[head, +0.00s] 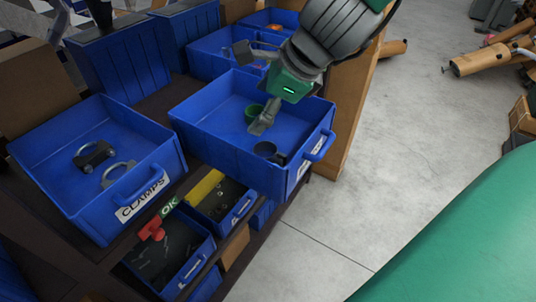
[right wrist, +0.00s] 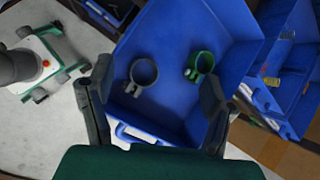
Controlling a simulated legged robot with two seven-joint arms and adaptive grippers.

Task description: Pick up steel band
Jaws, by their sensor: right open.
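The steel band (head: 266,150), a dark grey ring with a small clamp lug, lies in the blue bin (head: 193,137) near its front label side. It also shows in the right wrist view (right wrist: 144,72), left of a green band (right wrist: 199,66). The green band (head: 253,112) lies farther back in the same bin, partly covered by a finger. My right gripper (head: 253,88) is over this bin, its fingers spread wide and empty. In the right wrist view the gripper (right wrist: 156,75) frames both bands between its fingers, touching neither as far as I can tell. My left gripper is out of view.
A blue bin labelled CLAMPS (head: 62,128) stands to the left with clamps inside. Smaller bins (head: 222,199) sit below. More blue bins (head: 215,58) stand behind. The bin walls rise around the bands. Grey floor (head: 400,140) lies open to the right.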

